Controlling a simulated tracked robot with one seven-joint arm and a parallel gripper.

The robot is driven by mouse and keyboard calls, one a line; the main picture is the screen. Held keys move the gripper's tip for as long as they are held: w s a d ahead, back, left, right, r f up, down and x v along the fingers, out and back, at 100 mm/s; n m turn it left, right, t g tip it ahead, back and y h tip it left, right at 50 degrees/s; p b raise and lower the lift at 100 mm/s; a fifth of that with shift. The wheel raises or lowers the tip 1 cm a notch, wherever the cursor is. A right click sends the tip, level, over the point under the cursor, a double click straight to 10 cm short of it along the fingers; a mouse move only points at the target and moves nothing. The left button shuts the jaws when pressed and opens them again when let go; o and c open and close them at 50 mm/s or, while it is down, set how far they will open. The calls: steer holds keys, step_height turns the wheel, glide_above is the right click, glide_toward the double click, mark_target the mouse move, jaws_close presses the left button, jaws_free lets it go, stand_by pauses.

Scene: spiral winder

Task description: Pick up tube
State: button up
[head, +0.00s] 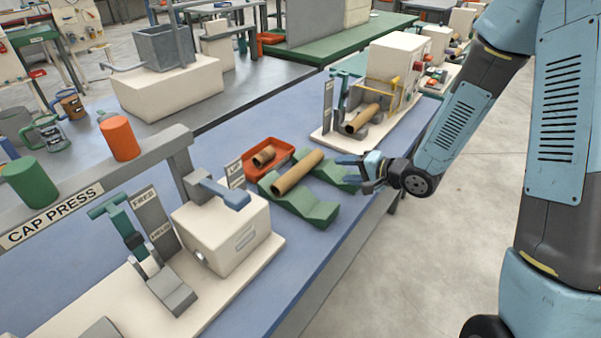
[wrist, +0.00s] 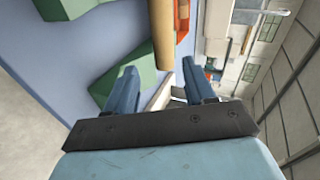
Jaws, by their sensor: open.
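A brown cardboard tube (head: 297,173) lies across two green V-shaped supports (head: 318,214) on the blue bench. My gripper (head: 346,168) is open and empty at the right of the tube, close to its far end and apart from it. In the wrist view the tube (wrist: 163,30) runs in from the top edge. Its near end lies just beyond and between my two blue fingertips (wrist: 158,74). The green supports (wrist: 125,65) show to the left of the tube there.
A red tray (head: 283,147) with a short tube piece (head: 264,155) sits behind the supports. A second tube (head: 362,118) rests in a cream machine (head: 395,60) at the back. The cap press (head: 225,235) stands front left. Bare floor (head: 440,260) lies right of the bench.

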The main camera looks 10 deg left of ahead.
mark_target(305, 171)
steer(key=shift+s+a+f+g+y, duration=0.3)
steer(key=shift+s+a+f+y, duration=0.2)
steer(key=shift+s+a, duration=0.15)
steer(key=shift+a+f, duration=0.1)
steer(key=shift+a, duration=0.25)
steer(key=shift+x, duration=6.7)
steer(key=shift+w+d, duration=0.15)
steer(key=shift+c, duration=0.3)
steer(key=c, duration=0.7)
steer(key=shift+o, duration=0.2)
